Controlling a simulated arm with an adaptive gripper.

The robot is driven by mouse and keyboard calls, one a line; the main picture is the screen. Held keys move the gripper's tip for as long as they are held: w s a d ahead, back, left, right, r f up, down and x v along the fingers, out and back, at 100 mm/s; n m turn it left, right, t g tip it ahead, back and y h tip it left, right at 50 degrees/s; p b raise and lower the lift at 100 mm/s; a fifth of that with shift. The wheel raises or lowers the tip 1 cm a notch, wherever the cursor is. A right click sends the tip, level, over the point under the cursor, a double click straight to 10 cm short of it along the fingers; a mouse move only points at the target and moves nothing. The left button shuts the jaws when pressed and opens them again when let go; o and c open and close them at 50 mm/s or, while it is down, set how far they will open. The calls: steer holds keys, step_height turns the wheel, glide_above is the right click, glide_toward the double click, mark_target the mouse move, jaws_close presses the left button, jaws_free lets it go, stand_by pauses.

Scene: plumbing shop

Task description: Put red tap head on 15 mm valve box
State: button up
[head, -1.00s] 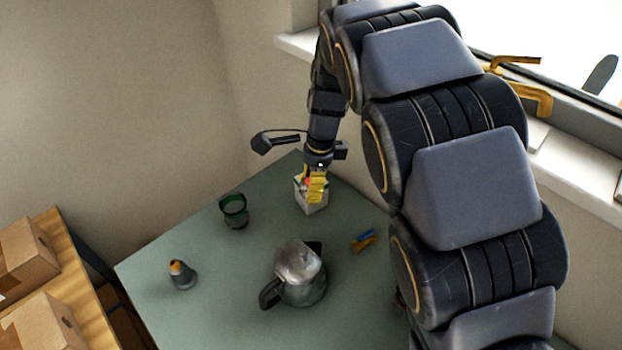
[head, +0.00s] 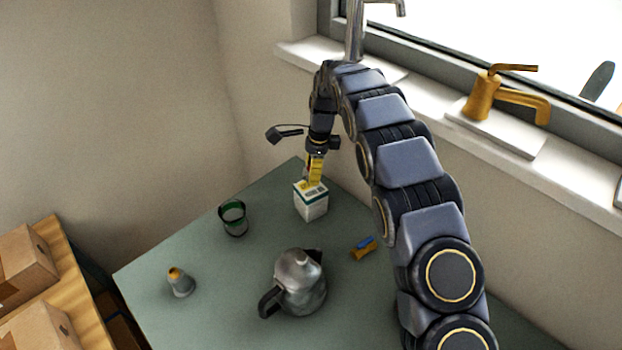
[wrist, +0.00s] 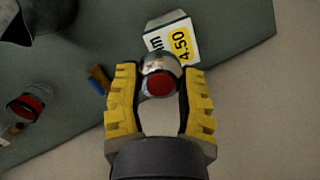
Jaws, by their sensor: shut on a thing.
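The red tap head (wrist: 160,84), a silvery round body with a red disc, sits between the yellow fingers of my gripper (wrist: 159,76) in the wrist view. The gripper is shut on it. In the head view my gripper (head: 314,182) points down at the top of the white valve box (head: 313,207), and the tap head cannot be made out there. In the wrist view the box (wrist: 186,42) shows a yellow "4.50" label and part of an "m"; the size number is hidden. The tap head overlaps the box's near edge there. I cannot tell whether they touch.
A metal coffee pot (head: 300,285), a green-rimmed glass (head: 233,218), a grey cone with an orange top (head: 180,283) and a blue-and-orange piece (head: 364,248) stand on the green table. A dark red-topped thing (wrist: 30,104) shows in the wrist view.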

mark_target(310, 187)
steer(key=shift+w+a+f, duration=0.15)
steer(key=shift+w+f, duration=0.85)
steer(key=shift+f, duration=1.55)
steer(key=shift+f, duration=0.1)
steer(key=o, duration=1)
steer(key=shift+c, duration=0.2)
